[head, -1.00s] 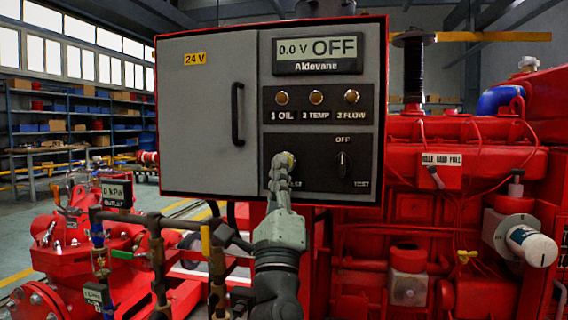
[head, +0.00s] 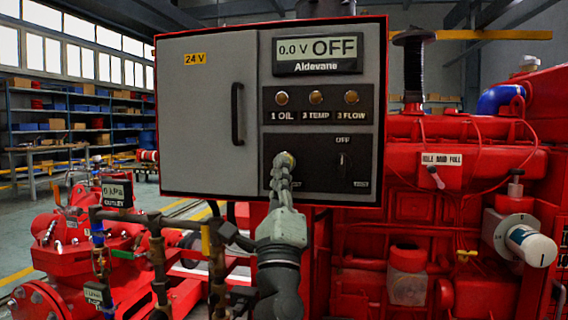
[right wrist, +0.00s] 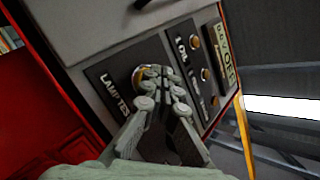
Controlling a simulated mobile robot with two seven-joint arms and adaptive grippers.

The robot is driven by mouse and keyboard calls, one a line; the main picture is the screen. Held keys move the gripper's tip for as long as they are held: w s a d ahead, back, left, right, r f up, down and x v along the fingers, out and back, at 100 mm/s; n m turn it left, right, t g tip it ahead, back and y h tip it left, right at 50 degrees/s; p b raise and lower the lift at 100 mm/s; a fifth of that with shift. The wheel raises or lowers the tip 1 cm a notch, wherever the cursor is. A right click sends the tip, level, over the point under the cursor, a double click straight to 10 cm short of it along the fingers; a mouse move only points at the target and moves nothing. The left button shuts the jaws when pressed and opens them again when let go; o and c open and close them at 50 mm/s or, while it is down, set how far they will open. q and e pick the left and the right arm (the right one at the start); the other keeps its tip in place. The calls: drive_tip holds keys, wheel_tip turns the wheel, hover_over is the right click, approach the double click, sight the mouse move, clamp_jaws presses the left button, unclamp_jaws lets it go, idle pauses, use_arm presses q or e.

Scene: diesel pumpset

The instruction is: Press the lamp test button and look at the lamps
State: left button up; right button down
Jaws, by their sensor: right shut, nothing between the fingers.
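The grey control panel (head: 210,120) with a red edge fills the middle of the head view. Its display (head: 318,50) reads 0.0 V OFF. Below are three round amber-brown lamps, 1 OIL (head: 281,98), 2 TEMP (head: 316,97) and 3 FLOW (head: 351,97), with no clear glow. The lamp test button (head: 290,157) is at the lower left of the dark plate, mostly hidden by my right gripper (head: 282,164). In the right wrist view the shut, empty fingertips (right wrist: 158,80) are at the button (right wrist: 142,72); I cannot tell whether it is pressed in. My left gripper is out of view.
A rotary switch (head: 344,161) marked OFF is right of the button. A door handle (head: 237,114) sticks out at the left. The red engine (head: 440,195) stands behind at the right, and pipes with an outlet gauge (head: 117,194) are at the lower left.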

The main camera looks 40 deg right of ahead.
drive_tip(key=shift+w+d, duration=0.15)
idle(0.4)
drive_tip(key=shift+s+a+p, duration=0.3)
drive_tip(key=shift+s+a, duration=0.25)
drive_tip(key=shift+a, duration=0.05)
drive_tip(key=shift+s+a+p, duration=0.4)
drive_tip(key=shift+s+a, duration=1.25)
drive_tip(key=shift+a, duration=0.3)
